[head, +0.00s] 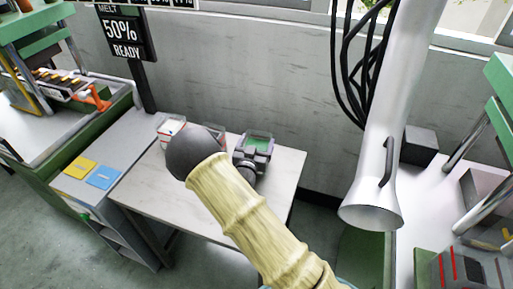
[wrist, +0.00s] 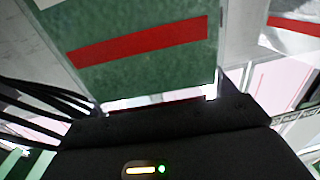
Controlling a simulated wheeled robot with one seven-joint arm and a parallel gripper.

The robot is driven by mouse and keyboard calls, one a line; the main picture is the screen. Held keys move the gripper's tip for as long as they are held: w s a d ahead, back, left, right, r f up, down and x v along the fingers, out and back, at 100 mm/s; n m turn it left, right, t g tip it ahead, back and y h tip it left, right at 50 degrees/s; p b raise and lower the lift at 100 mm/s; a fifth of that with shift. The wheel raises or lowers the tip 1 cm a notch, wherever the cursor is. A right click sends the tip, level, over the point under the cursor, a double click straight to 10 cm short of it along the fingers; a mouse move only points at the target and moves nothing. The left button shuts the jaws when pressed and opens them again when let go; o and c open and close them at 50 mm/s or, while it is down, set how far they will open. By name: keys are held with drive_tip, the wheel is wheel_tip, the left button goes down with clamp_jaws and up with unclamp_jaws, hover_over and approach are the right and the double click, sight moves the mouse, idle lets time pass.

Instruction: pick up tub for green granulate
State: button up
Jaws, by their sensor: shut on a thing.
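The tub with green granulate (head: 259,139) is at the back of the pale table, right of my arm's dark joint. In the wrist view its see-through wall (wrist: 150,70) fills the upper middle, with green behind it and a slanting red stripe. My gripper (head: 254,156) is at the near side of this tub and is shut on it. In the wrist view the black gripper body lies below the tub wall; the fingertips are hard to make out. Whether the tub's base touches the table is hidden.
Another tub (head: 171,128) with a red stripe stands at the table's back left; a further one is partly hidden behind my arm. The pale table (head: 283,185) is clear at right. A white extraction pipe (head: 385,150) hangs at right. A sign (head: 124,36) stands behind left.

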wheel_tip(320, 180, up, 8)
drive_tip(key=shift+r, duration=0.2)
drive_tip(key=shift+s, duration=0.1)
idle(0.7)
